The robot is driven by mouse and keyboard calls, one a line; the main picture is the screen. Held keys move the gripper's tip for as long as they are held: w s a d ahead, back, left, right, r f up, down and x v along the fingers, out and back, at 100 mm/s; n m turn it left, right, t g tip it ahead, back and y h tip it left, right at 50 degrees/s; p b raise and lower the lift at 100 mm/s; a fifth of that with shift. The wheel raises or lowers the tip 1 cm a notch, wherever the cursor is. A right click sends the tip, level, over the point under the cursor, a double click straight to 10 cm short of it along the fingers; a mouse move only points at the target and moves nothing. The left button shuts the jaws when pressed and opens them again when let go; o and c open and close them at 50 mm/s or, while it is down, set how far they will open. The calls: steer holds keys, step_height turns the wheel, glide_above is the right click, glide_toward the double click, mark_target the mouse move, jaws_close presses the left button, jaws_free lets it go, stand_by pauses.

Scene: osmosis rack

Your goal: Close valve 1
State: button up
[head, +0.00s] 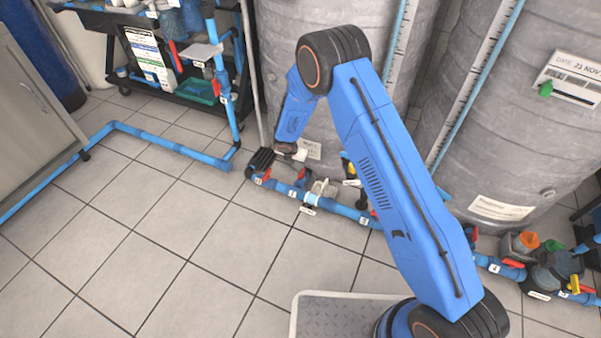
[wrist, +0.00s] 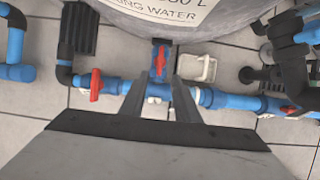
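A red valve handle (head: 266,175) sits at the left end of the blue floor pipe, beside a small tag that I cannot read surely. In the wrist view this handle (wrist: 95,85) is left of my fingers and stands across the pipe. A second red handle (wrist: 160,58) lies along a short pipe running to the tank; it also shows in the head view (head: 301,175). My gripper (wrist: 160,79) is open and empty, fingers pointing at the floor pipe, with the second handle showing between the fingertips. In the head view my arm partly hides the gripper.
Large grey tanks (head: 535,120) stand behind the floor pipe (head: 335,207). A black ribbed part (wrist: 77,30) stands left of the fingers. A cart (head: 190,90) stands back left.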

mark_target(301, 173)
steer(key=x, duration=1.2)
steer(key=shift+w+f, duration=0.1)
steer(key=shift+f, duration=0.3)
jaws_close()
